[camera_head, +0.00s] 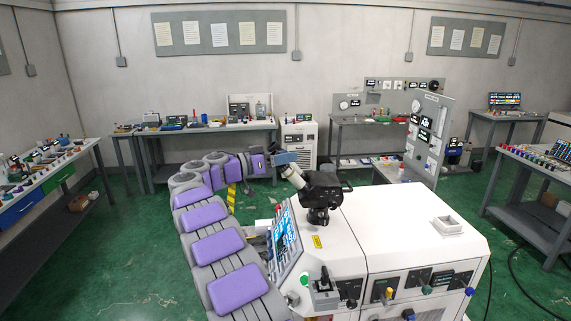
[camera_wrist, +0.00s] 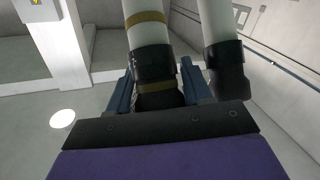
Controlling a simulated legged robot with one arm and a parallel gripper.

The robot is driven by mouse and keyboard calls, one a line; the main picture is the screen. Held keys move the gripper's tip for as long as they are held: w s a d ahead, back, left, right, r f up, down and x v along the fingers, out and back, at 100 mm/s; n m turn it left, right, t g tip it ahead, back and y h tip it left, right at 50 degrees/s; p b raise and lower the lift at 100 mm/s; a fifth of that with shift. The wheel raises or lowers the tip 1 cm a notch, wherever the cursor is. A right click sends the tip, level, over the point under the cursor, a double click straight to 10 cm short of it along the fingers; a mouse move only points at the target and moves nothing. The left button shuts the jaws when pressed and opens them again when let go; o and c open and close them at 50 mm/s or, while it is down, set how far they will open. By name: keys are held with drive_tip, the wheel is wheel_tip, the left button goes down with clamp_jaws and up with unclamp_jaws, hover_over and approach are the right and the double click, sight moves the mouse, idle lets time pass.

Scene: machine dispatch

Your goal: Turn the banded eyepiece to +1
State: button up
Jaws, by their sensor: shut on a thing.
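The banded eyepiece (camera_wrist: 150,65) is a white tube with tan bands and a black collar, in the middle of the wrist view. My gripper (camera_wrist: 156,85) has its two blue fingers on either side of the black collar and is shut on it. A second eyepiece (camera_wrist: 222,50), white with a black end and no visible band, stands just to the right, close to the right finger. In the head view my gripper (camera_head: 287,160) is at the eyepiece end of the black microscope (camera_head: 320,190). The eyepiece's scale marks cannot be read.
The microscope stands on a white machine cabinet (camera_head: 395,225) with a tilted screen (camera_head: 285,242) on its left side. A joystick (camera_head: 324,282) and several knobs are along its front. Benches with equipment line the walls. Green floor is open at the left.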

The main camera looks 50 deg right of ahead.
drive_tip(key=shift+a+r+m+g, duration=0.2)
drive_tip(key=shift+r+m+g, duration=0.25)
drive_tip(key=shift+m+g, duration=0.35)
drive_tip(key=shift+m, duration=0.4)
drive_tip(key=shift+a+g+y, duration=0.1)
drive_tip(key=shift+g+y, duration=0.2)
drive_tip(key=shift+g, duration=0.1)
